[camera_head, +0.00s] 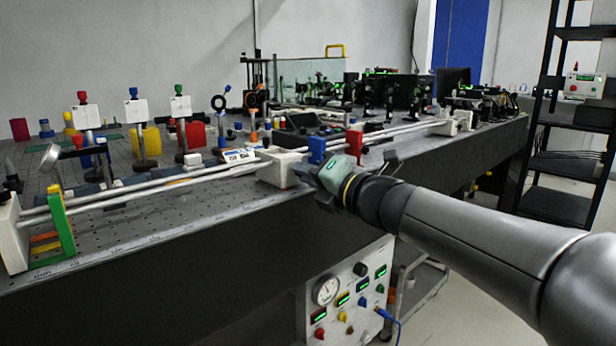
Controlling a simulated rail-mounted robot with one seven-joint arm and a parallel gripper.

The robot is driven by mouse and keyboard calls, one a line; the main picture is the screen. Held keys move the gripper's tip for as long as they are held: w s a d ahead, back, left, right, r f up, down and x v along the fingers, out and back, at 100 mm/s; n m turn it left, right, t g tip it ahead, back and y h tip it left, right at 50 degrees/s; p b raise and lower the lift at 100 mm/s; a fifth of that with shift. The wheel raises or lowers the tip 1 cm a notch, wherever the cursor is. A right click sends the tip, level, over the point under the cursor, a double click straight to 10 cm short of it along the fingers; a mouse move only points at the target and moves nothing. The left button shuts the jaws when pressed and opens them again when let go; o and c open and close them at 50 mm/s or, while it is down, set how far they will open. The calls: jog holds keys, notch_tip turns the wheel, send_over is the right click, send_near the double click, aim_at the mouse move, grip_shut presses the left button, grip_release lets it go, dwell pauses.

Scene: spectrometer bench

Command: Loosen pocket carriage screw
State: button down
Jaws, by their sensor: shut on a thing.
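A pair of pale rails (215,175) runs along the front edge of the bench. A white carriage block (277,168) sits on the rails near the middle. My gripper (314,183) comes in from the right and its dark fingers meet the front right side of this block. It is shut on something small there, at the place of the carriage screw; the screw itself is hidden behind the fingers.
A green and yellow bracket (60,220) stands at the rail's left end. Several optics posts fill the bench behind. A gauge panel (345,295) is below the edge. A black shelf rack (560,140) stands right.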

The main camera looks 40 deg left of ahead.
jog(key=c, duration=1.4)
grip_release()
jog(key=p+v, duration=0.3)
jog(key=v, duration=1.4)
jog(key=shift+d, duration=0.25)
